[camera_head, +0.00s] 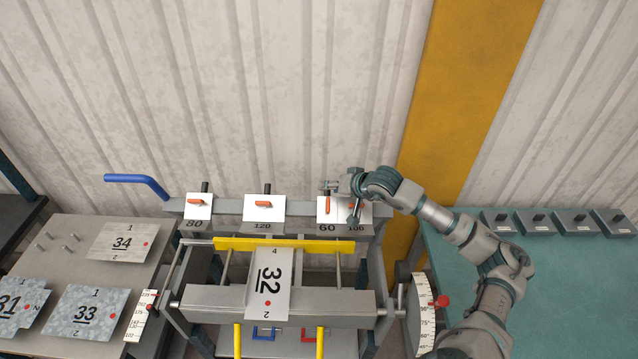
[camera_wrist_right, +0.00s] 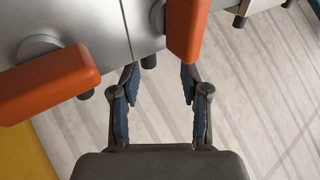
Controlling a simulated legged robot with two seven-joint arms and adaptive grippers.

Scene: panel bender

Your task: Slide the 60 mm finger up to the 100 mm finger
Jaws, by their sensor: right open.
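The 60 mm finger (camera_head: 322,212) is a white plate on the grey rail, its orange handle turned upright. The 100 mm finger (camera_head: 361,212) stands directly to its right, its handle lying level. In the head view the plates look side by side. The right wrist view shows only a thin seam between the 60 mm finger (camera_wrist_right: 149,22) and the 100 mm finger (camera_wrist_right: 95,25). My right gripper (camera_head: 343,198) is open in front of them. In the right wrist view the gripper (camera_wrist_right: 159,75) is empty, with the 60 mm handle near its right fingertip. My left gripper is out of view.
The 80 finger (camera_head: 190,213) and 120 finger (camera_head: 250,214) stand left on the same rail (camera_head: 226,212). Sheet 32 (camera_head: 268,285) lies on the bender below. A left table (camera_head: 85,255) holds plates; a teal table (camera_head: 570,270) at right holds several grey blocks.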

